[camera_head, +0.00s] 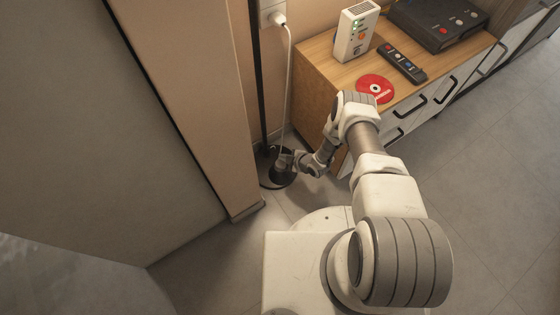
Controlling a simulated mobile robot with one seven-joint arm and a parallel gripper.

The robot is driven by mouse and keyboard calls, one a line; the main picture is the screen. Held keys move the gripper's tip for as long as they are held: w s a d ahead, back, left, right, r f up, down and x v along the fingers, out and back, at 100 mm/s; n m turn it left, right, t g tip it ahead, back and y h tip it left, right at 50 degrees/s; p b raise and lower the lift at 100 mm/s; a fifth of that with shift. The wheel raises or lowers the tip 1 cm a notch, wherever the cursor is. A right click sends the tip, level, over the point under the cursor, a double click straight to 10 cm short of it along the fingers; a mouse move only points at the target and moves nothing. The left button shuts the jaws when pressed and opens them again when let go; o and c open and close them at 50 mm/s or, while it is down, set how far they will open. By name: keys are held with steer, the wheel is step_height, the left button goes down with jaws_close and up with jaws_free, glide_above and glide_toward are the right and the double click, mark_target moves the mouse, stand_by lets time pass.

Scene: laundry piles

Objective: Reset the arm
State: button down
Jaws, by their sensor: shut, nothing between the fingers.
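My arm rises from the white base at the bottom, reaches forward to a bend at the cabinet's near corner, then folds down and left. My gripper (284,162) is at the end of the arm, low between the cabinet and the wall corner. It is small in the picture and looks shut, with nothing seen in it. It overlaps a round black base (276,180) on the floor; whether they touch cannot be told.
A wooden cabinet (312,84) carries a white box (355,32), a remote (401,63), a red disc (374,88) and a black device (438,22). A thin black pole (258,85) and white cord (289,75) stand left. Floor (480,190) at right is clear.

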steer(key=shift+r+p, duration=0.75)
steer(key=shift+r, duration=0.6)
steer(key=shift+s+f, duration=0.1)
